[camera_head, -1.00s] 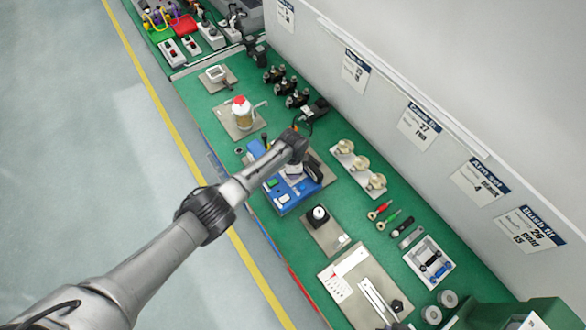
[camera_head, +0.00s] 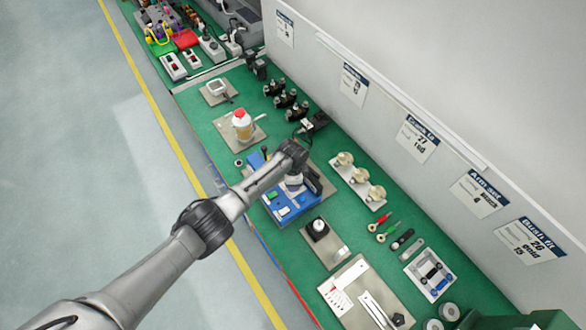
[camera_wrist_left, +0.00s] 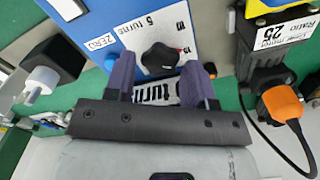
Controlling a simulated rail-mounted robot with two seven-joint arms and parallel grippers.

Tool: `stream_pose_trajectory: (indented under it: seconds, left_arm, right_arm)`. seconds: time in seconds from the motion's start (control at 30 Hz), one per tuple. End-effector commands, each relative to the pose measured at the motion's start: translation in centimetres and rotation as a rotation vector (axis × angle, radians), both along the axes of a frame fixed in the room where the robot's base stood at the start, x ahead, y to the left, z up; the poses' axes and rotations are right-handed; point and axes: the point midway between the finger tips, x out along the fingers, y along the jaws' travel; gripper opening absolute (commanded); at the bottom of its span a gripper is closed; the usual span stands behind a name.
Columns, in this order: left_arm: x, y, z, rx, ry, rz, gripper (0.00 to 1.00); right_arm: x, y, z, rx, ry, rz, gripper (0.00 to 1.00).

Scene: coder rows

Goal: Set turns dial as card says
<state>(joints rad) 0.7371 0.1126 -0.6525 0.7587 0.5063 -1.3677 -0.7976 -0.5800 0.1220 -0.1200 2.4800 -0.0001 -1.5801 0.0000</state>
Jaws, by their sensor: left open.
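The turns dial is a black knob (camera_wrist_left: 160,58) on a white plate marked "5 turns", on a blue machine (camera_wrist_left: 95,22), in the left wrist view. My left gripper (camera_wrist_left: 158,82) is open, with its two purple-grey fingers spread either side of the knob's near edge. I cannot tell if they touch it. In the head view the blue machine (camera_head: 310,212) stands on the green bench, and my left arm covers the dial. White cards hang on the wall: one (camera_head: 353,86) too small to read, another, "Bush fit" (camera_head: 531,240), partly legible.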

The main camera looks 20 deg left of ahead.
Motion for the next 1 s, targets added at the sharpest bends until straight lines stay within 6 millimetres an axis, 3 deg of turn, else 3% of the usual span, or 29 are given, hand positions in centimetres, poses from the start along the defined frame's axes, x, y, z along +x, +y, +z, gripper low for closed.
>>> stream_pose_trajectory:
  seconds: [0.2,0.5,0.73,1.0]
  left_arm:
    - [0.1,0.1,4.5,-0.001,-0.005,-0.001,0.50]
    - [0.0,0.0,9.8,-0.001,-0.003,-0.001,0.50]
    - [0.1,0.0,12.1,0.000,-0.002,0.000,0.50]
    - [0.0,0.0,12.7,0.000,-0.001,0.000,0.50]
  right_arm:
    - [0.0,0.1,1.4,0.005,0.000,-0.003,0.00]
    - [0.0,0.2,2.0,0.007,0.000,-0.004,0.00]
    - [0.0,0.1,2.1,0.005,0.000,-0.004,0.00]
    - [0.0,-0.1,2.1,-0.002,0.000,0.001,0.00]
